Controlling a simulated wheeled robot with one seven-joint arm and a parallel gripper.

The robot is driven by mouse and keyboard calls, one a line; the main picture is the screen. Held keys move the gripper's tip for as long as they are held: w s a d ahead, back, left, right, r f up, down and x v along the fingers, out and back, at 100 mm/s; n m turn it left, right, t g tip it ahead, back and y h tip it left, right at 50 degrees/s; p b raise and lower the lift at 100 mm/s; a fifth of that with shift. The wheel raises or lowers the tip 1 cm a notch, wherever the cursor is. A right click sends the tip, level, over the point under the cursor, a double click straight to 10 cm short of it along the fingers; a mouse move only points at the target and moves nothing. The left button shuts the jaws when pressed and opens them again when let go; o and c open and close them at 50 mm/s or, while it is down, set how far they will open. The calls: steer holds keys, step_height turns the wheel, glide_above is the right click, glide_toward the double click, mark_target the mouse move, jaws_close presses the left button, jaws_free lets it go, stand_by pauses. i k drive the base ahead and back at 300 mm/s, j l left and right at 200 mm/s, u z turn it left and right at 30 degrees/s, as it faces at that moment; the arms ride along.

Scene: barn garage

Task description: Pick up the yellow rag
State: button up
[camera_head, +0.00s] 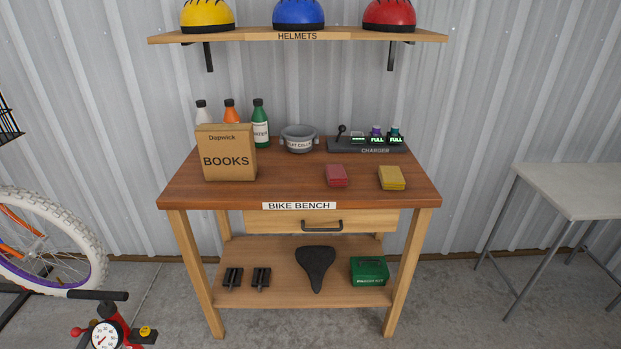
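The yellow rag (391,177) lies folded flat on the wooden top of the bike bench (280,187), towards its right side. A folded red rag (337,175) lies to its left, with a gap of bare wood between them. My gripper is not in view.
A books box (226,152), bottles (260,122), a grey bowl (299,139) and a charger (367,145) stand behind or left of the rags. A helmet shelf (297,36) hangs above. A bicycle wheel (95,240) and pump (105,334) are left; a grey table (575,190) is right.

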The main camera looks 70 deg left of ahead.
mark_target(391, 177)
steer(key=u, duration=2.4)
steer(key=i+j+z, duration=0.1)
steer(key=j, duration=0.3)
steer(key=i+j+z, duration=0.15)
steer(key=j, duration=0.3)
steer(key=i+j+z, duration=0.1)
steer(key=j, duration=0.35)
steer(key=i+j+z, duration=0.1)
steer(key=i+j, duration=0.15)
steer(key=j, duration=0.2)
steer(key=i+j+z, duration=0.15)
steer(key=j, duration=0.3)
